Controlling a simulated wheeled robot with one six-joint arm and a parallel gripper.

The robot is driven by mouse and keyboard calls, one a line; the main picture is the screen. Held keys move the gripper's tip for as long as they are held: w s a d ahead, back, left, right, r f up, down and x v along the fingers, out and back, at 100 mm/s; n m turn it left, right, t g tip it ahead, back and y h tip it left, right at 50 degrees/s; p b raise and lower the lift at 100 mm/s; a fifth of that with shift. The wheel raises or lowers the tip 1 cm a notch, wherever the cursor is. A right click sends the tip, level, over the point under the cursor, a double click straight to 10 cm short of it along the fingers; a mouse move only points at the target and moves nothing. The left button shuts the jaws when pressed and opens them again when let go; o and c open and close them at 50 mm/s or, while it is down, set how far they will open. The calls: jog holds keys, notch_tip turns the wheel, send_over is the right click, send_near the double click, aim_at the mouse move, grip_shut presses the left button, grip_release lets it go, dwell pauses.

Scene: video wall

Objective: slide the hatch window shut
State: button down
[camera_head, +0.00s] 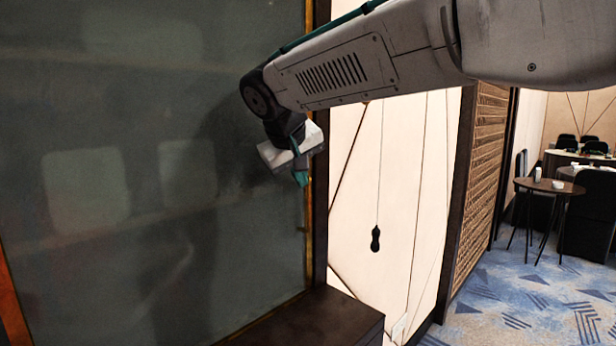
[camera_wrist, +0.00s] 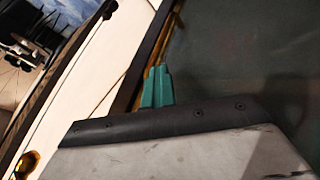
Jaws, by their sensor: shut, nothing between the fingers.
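The hatch window (camera_head: 120,260) is a large dark, cloudy glass pane filling the left of the head view. A thin brass-coloured strip (camera_head: 309,235) runs up its right edge, beside a dark upright post (camera_head: 320,220). My gripper (camera_head: 301,176) is in front of the pane near this strip, its teal fingers pointing down. In the wrist view the teal fingers (camera_wrist: 158,88) are together with nothing between them, close to the brass strip (camera_wrist: 176,20) and the post. The pane (camera_wrist: 250,60) lies to their right. I cannot tell whether the fingers touch the strip.
A dark ledge (camera_head: 310,322) juts out below the pane. Right of the post is a pale wall panel (camera_head: 400,190) with a dark hanging pull (camera_head: 375,239), then a woven screen (camera_head: 480,165). A small round table (camera_head: 548,186) and chairs stand farther right on blue carpet.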

jog(key=shift+w+d, duration=0.1)
jog(key=shift+d, duration=0.05)
jog(key=s+a+r, duration=0.6)
jog(key=s+r, duration=0.1)
jog(key=s, duration=0.1)
jog(key=s+d+f+m+g+y, duration=0.1)
jog(key=s+d+f+m+g, duration=0.1)
jog(key=s+d+f, duration=1)
jog(key=s+d+f+m+g+y, duration=0.1)
jog(key=s+d+f+m+g, duration=0.1)
jog(key=s+d+f, duration=1)
jog(key=s+d+g, duration=0.1)
jog(key=s+d, duration=0.3)
jog(key=s, duration=0.1)
jog(key=shift+d+f+m+g+y, duration=0.2)
jog(key=shift+f+m+g+y, duration=0.1)
jog(key=shift+f, duration=0.05)
